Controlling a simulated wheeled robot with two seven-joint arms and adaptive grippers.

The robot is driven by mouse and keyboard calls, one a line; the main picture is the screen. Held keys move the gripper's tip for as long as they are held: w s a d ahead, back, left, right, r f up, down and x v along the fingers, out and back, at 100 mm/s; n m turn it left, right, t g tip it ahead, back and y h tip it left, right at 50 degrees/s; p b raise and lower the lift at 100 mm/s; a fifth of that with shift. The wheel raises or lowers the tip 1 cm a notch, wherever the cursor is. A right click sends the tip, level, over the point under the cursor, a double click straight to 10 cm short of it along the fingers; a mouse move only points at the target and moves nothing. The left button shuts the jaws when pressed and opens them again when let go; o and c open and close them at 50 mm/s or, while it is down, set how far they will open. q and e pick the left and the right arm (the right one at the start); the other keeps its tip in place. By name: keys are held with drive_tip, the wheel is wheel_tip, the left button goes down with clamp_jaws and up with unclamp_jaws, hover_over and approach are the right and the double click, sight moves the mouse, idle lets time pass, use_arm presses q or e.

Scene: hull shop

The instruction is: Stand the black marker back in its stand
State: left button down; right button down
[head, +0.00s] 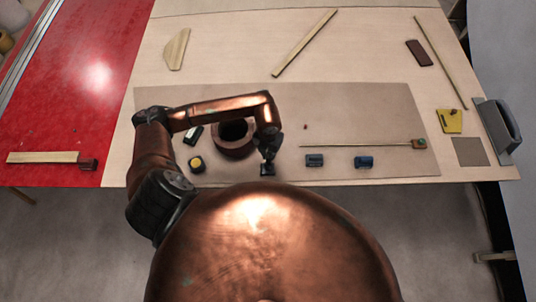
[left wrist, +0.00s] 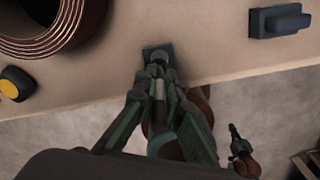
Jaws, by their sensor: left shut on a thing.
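My left gripper (head: 267,152) is above the front edge of the table. In the left wrist view the fingers (left wrist: 157,98) are shut around a slim upright thing with a pale band, which looks like the marker (left wrist: 158,88). Its far end meets a small dark block, which looks like the stand (left wrist: 153,49); the block also shows in the head view (head: 267,170). Whether the marker's end is inside the block or just over it I cannot tell. My right gripper seems to show small in the left wrist view (left wrist: 237,140), below table height; its opening is unclear.
A copper coil (head: 220,152) stands left of my left gripper, with a yellow-topped black object (head: 197,164) near it. Two dark blue blocks (head: 314,160) (head: 363,161) lie to the right. A thin rod (head: 355,146) lies behind them. The mat's right part is mostly clear.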

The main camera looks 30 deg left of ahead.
idle(0.3)
use_arm(q)
drive_tip(key=shift+f+b, duration=0.4)
drive_tip(key=shift+f, duration=0.1)
drive_tip(key=shift+f, duration=0.1)
idle(0.6)
drive_tip(key=shift+f+b, duration=0.3)
drive_tip(key=shift+b, duration=0.05)
idle(0.7)
drive_tip(key=shift+f+b, duration=0.45)
drive_tip(key=shift+f, duration=0.05)
idle(0.7)
drive_tip(key=shift+f, duration=0.2)
idle(0.7)
